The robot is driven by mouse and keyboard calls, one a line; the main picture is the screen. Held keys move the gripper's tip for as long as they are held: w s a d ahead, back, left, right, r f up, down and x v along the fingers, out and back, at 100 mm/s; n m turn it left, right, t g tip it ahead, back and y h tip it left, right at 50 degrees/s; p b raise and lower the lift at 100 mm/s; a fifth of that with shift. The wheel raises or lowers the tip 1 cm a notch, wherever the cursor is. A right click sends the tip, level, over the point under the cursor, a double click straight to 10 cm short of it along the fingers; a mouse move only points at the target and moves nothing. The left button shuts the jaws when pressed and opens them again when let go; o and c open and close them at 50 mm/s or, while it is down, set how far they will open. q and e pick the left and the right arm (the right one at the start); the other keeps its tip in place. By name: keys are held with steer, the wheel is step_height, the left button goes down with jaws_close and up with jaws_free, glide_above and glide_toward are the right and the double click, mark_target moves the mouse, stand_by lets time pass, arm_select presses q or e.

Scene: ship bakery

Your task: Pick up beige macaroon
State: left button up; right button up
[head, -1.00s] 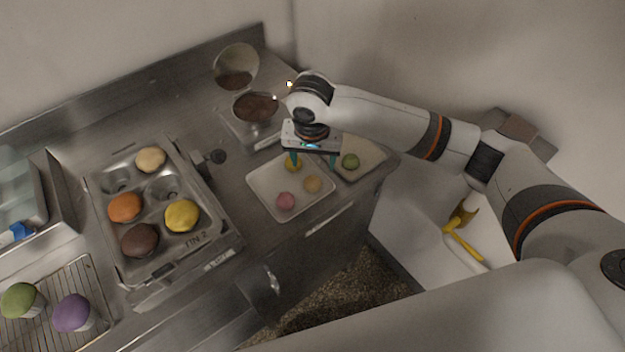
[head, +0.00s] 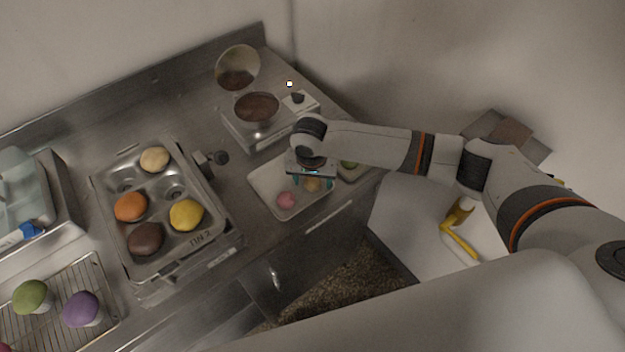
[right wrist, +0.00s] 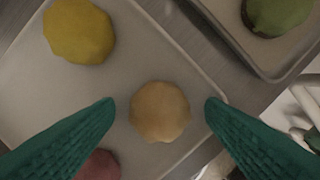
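The beige macaroon (right wrist: 160,111) sits on a pale tray (right wrist: 26,112) in the right wrist view, between the two teal fingertips of my right gripper (right wrist: 160,106). Gaps show on both sides of it, so the fingers are open and apart from it. In the head view the beige macaroon (head: 312,185) shows under my right gripper (head: 313,184), partly covered by it. A yellow macaroon (right wrist: 79,30) and a pink macaroon (head: 286,200) lie on the same tray. My left gripper is not in view.
A second tray with a green macaroon (right wrist: 278,14) stands beside the pale tray.

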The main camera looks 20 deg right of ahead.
steer(key=c, duration=0.7)
steer(key=shift+r, duration=0.15)
step_height(320, 180, up, 10)
steer(key=b, duration=0.2)
